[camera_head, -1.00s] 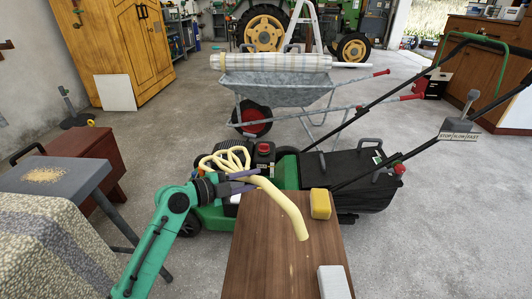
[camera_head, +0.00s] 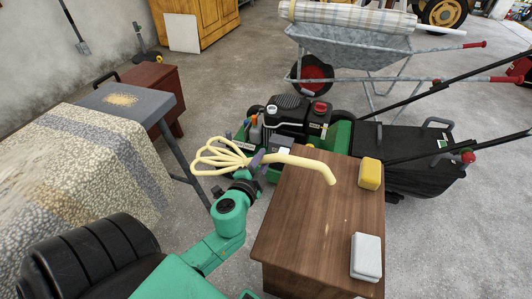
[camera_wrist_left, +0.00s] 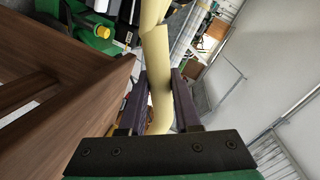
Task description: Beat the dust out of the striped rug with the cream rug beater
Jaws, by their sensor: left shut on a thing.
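The cream rug beater (camera_head: 221,155) has a looped head on the left and a curved handle reaching right over the wooden cabinet top. My left gripper (camera_head: 259,161) is shut on the handle near the looped head. In the left wrist view the beater's handle (camera_wrist_left: 160,88) runs between the dark fingers of the gripper (camera_wrist_left: 158,78). A mottled cream and grey banded cloth (camera_head: 118,160), apparently the striped rug, hangs at the left. The beater head is to its right, apart from it. My right gripper is not in view.
A wooden cabinet (camera_head: 300,215) carries a yellow block (camera_head: 370,173) and a white block (camera_head: 366,256). A green lawn mower (camera_head: 340,135) stands behind it. A grey-topped stand (camera_head: 150,98) is beside the cloth. A wheelbarrow (camera_head: 350,48) holds a plaid roll (camera_head: 345,17).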

